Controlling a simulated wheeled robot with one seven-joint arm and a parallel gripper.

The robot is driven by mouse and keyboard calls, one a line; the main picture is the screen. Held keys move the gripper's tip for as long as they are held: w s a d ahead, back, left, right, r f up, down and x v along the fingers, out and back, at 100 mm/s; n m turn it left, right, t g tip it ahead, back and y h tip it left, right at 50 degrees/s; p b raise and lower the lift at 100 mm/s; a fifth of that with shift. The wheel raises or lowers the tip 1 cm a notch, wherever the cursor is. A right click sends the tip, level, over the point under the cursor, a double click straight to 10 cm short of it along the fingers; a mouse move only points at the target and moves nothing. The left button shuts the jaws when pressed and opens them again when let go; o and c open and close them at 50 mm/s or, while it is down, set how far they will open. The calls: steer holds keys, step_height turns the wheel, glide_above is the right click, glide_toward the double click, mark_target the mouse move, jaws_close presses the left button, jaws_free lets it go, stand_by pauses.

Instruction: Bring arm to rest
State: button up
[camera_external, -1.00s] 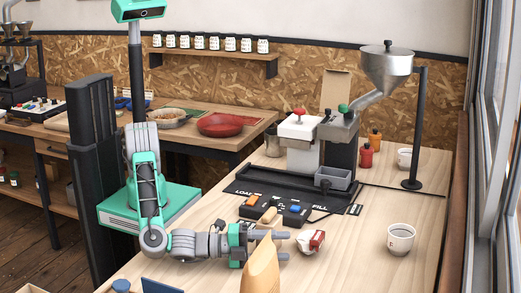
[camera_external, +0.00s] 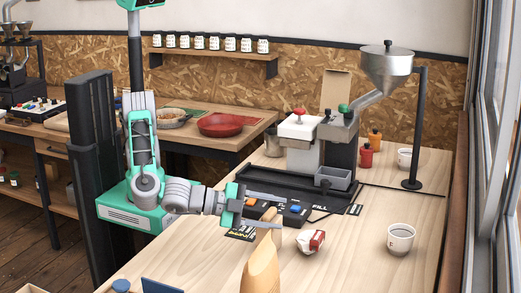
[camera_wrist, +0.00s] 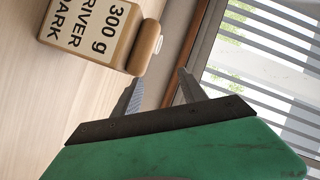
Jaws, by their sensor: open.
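My gripper (camera_external: 282,211) is open and empty, with its two fingers apart, above the wooden worktable (camera_external: 345,260). My arm reaches out level from my column toward the right. In the external view a tan paper bag (camera_external: 262,268) stands just in front of and below my gripper. In the wrist view a tan package (camera_wrist: 95,30), labelled "300 g", lies beyond the fingers at upper left, apart from them. The fingers (camera_wrist: 160,95) show nothing between them.
A black control box with coloured buttons (camera_external: 285,213) sits behind my gripper. A filling machine with a metal hopper (camera_external: 387,68) is at the back. The table's right front is mostly clear.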

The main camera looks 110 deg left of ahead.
steer(key=a+r+n+g+p, duration=0.1)
steer(key=a+r+n+g, duration=0.15)
steer(key=a+r, duration=0.3)
steer(key=s+a+f+n+g+h, duration=0.1)
steer(key=s+a+g, duration=0.1)
steer(key=a, duration=0.4)
steer(key=s+a+f+n+g+h, duration=0.1)
steer(key=s+a+f+n+h, duration=0.1)
steer(key=a, duration=0.5)
steer(key=s+a+f+g+h, duration=0.2)
steer(key=s+a+f, duration=0.1)
steer(key=s, duration=0.9)
steer(key=s+a+f+n+g+h+p, duration=0.1)
steer(key=s+a+f+g, duration=0.2)
steer(key=s, duration=0.9)
steer(key=shift+s+a+f+h, duration=0.15)
steer(key=shift+s+f+h, duration=0.05)
steer(key=shift+s+h, duration=0.2)
steer(key=shift+n, duration=0.25)
steer(key=o, duration=0.7)
